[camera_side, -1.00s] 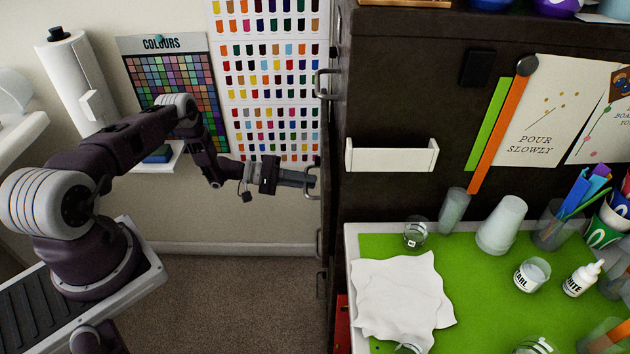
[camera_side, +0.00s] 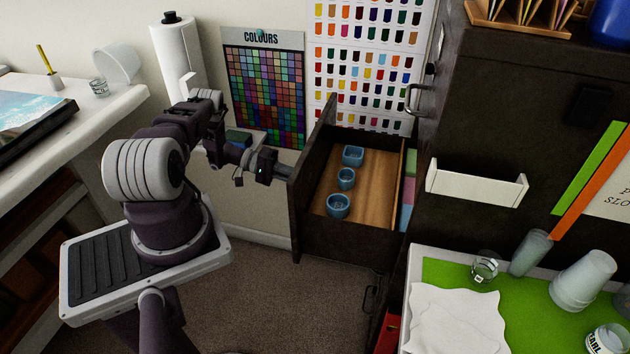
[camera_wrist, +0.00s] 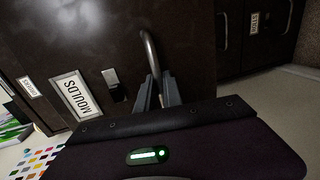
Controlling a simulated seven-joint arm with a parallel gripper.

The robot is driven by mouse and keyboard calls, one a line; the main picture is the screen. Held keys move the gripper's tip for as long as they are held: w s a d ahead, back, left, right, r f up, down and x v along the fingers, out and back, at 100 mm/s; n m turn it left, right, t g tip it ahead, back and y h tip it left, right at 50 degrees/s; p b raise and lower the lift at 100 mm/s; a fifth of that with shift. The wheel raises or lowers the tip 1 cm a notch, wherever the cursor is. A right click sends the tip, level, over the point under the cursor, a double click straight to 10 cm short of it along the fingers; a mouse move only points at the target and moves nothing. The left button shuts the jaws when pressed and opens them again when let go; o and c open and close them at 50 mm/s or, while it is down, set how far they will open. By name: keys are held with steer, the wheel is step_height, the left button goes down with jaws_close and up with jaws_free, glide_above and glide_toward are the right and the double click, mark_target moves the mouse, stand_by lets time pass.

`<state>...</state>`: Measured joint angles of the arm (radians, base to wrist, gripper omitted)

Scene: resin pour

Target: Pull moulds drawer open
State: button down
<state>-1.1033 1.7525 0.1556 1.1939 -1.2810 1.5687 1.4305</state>
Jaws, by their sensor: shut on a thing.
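The moulds drawer (camera_side: 309,236) stands pulled out from the dark cabinet in the side view, its wooden floor showing. Several blue moulds (camera_side: 346,179) sit in it. In the wrist view the drawer front carries a label reading MOULDS (camera_wrist: 73,94) and a metal bar handle (camera_wrist: 150,50). My gripper (camera_wrist: 158,92) is shut on this handle; its fingers close around the bar's near end. In the side view my gripper (camera_side: 284,173) is at the outer face of the drawer front, where the handle is mostly hidden.
The dark cabinet (camera_side: 470,130) stands right of the drawer, with another handle (camera_side: 413,99) above. A green mat (camera_side: 445,270) with cups and a white cloth (camera_side: 458,318) lies at lower right. A white desk (camera_side: 110,115) is at left. Carpet floor (camera_side: 270,300) below the drawer is clear.

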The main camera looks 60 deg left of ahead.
steer(key=shift+s+a, duration=0.5)
steer(key=shift+s, duration=0.05)
steer(key=c, duration=1.5)
jaws_free()
steer(key=v, duration=0.7)
